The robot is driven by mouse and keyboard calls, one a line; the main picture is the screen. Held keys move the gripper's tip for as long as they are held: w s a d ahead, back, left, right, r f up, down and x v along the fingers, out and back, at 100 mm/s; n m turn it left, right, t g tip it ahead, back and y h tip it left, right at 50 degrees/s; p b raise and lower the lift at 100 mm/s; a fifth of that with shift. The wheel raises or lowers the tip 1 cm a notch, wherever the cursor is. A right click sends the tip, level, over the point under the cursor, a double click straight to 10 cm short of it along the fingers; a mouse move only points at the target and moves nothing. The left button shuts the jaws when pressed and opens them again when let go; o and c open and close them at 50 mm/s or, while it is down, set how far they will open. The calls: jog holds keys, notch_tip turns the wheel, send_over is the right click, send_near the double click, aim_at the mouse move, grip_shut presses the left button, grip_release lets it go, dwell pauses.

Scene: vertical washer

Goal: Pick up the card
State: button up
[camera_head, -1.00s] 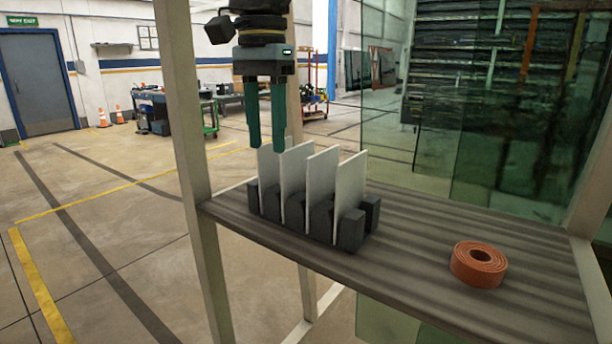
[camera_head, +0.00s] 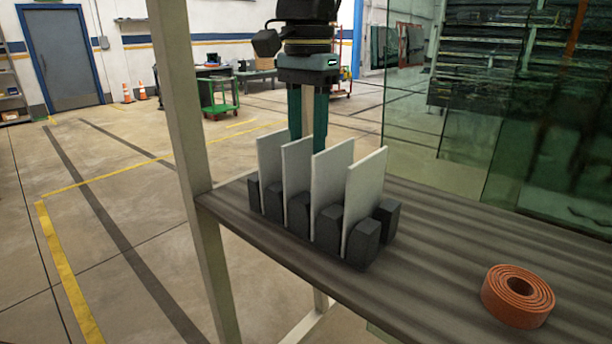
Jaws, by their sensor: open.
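Several white cards stand upright in a row in a dark rack (camera_head: 357,250) on the shelf. The nearest-right card (camera_head: 366,195) is the front one, and another card (camera_head: 327,185) stands left of it. A further card (camera_head: 296,170) and the far-left card (camera_head: 270,165) complete the row. My gripper (camera_head: 308,138) hangs pointing down behind the row, near the two left cards. Its two green fingers are apart, with their tips partly hidden behind the cards. I cannot tell which card lies between them, if any.
The grey shelf (camera_head: 430,245) has an orange coiled roll (camera_head: 517,295) at the right. A pale post (camera_head: 180,100) rises at the shelf's left corner. Green glass (camera_head: 430,150) stands behind. The shelf between rack and roll is clear.

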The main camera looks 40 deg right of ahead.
aim_at(306, 166)
jog(key=f, duration=0.1)
jog(key=f+p, duration=0.1)
jog(key=f, duration=0.3)
jog(key=shift+w, duration=0.25)
jog(key=shift+c, duration=0.3)
grip_shut()
